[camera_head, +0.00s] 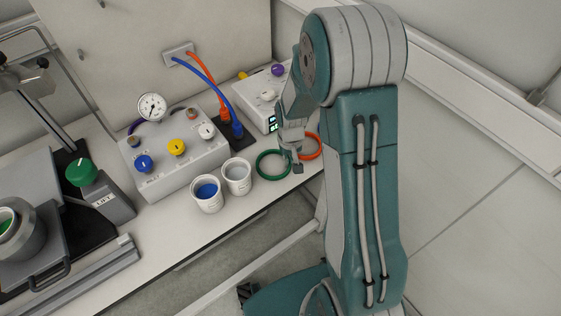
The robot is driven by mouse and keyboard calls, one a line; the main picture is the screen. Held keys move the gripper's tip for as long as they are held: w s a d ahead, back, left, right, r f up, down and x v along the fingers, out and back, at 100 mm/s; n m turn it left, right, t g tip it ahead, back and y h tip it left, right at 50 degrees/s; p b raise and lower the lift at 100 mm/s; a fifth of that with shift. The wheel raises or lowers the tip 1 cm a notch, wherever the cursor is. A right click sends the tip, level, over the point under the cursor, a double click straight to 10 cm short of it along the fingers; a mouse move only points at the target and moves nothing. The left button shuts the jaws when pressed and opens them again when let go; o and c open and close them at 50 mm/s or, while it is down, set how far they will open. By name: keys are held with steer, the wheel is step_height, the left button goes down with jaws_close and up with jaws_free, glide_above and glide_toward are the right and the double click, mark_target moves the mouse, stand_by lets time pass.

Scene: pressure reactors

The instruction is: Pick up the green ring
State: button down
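The green ring (259,168) lies on the white bench top near its front edge, right of two cups. My gripper (296,164) points down at the right side of the green ring, between it and the red ring. A finger seems to overlap the green ring's right edge in the picture; I cannot tell whether it touches. The finger gap is too small and partly hidden, so open or shut does not show. The green ring appears to lie flat on the bench.
The red ring (319,141) lies just right of my gripper, partly hidden. Cups with blue (207,200) and clear (237,185) contents stand left of the green ring. Behind are a white device (250,108) and a control box with knobs (178,165).

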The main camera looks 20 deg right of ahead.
steer(key=shift+a+r, duration=0.1)
steer(key=shift+r, duration=0.3)
step_height(320, 180, up, 2)
steer(key=shift+r, duration=0.15)
steer(key=s+a+r, duration=0.7)
steer(key=s+r, duration=0.2)
steer(key=s, duration=0.3)
steer(key=shift+r, duration=0.4)
